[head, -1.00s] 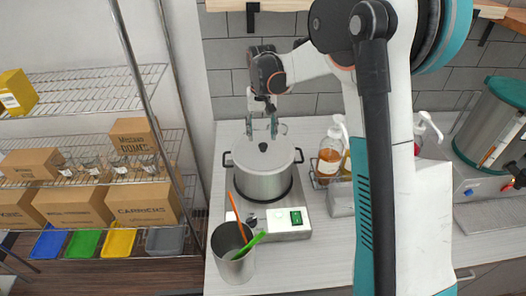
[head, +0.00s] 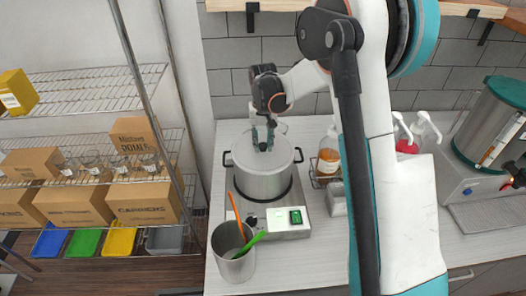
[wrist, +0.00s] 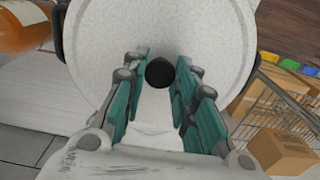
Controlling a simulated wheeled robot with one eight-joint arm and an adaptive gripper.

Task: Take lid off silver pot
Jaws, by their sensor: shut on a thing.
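The silver pot (head: 262,185) stands on a hot plate with its lid (head: 243,149) seated on top. The lid's dark round knob (wrist: 160,72) shows in the wrist view, between the ends of my fingers. My gripper (head: 263,143) points down over the middle of the lid, and it also shows in the wrist view (wrist: 161,78). Its teal finger pads close in on the knob from both sides. The fingers partly hide the knob in the head view.
The hot plate (head: 272,222) has a green switch. A metal cup (head: 232,262) with orange and green utensils stands at the front left. Pump bottles (head: 328,158) stand in a rack right of the pot. A wire shelf with boxes (head: 75,207) is at the left.

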